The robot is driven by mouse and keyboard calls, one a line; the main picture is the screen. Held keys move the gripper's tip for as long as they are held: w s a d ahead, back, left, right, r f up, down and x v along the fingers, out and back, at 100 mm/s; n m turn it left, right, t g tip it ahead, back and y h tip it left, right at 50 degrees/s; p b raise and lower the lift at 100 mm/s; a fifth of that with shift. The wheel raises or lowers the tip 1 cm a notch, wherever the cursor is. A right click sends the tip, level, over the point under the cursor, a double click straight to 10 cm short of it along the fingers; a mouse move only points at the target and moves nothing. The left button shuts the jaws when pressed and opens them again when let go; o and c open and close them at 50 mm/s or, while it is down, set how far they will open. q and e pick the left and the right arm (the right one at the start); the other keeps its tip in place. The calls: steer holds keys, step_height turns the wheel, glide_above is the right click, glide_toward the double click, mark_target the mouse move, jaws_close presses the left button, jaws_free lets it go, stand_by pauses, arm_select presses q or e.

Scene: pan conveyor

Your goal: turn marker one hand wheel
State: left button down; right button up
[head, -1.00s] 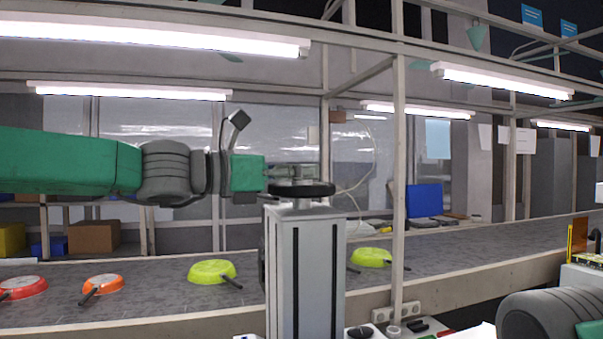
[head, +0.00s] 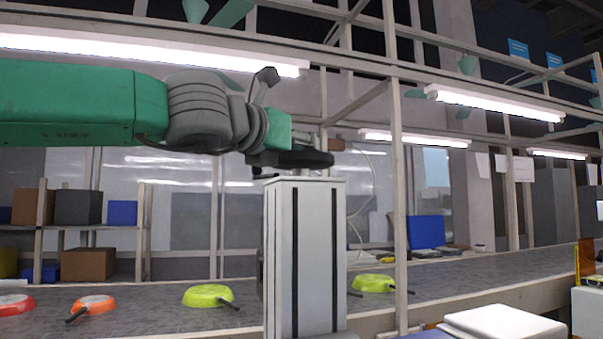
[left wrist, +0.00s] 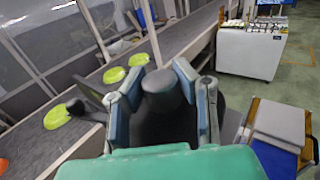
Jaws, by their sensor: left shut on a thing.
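The hand wheel (head: 322,160) is a dark, flat disc on top of a grey upright post (head: 312,255) in the middle of the head view. My left gripper (head: 296,152) reaches it from the left, at wheel height. In the left wrist view, the left gripper's blue-grey fingers (left wrist: 157,84) stand either side of a dark rounded knob (left wrist: 163,92) and are shut on the wheel. The exact finger contact is partly hidden in the head view. I see no readable marker number. My right gripper is not in view.
Behind the post runs a grey conveyor with lime pans (head: 208,295) and an orange pan (head: 93,304). A frame post (head: 400,210) stands right of the wheel. A shelf with boxes (head: 88,263) is at the back left. A white case (head: 505,324) lies at front right.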

arm_select(q)
steer(key=shift+n+t+y+b, duration=0.6)
steer(key=shift+n+y+b, duration=0.2)
steer(key=shift+y, duration=0.3)
steer(key=shift+r, duration=0.1)
steer(key=c, duration=1.2)
jaws_free()
steer(key=shift+w, duration=0.1)
steer(key=shift+s+a, duration=0.15)
steer(key=shift+s, duration=0.2)
steer(key=v, duration=1.1)
steer(key=shift+a, duration=0.15)
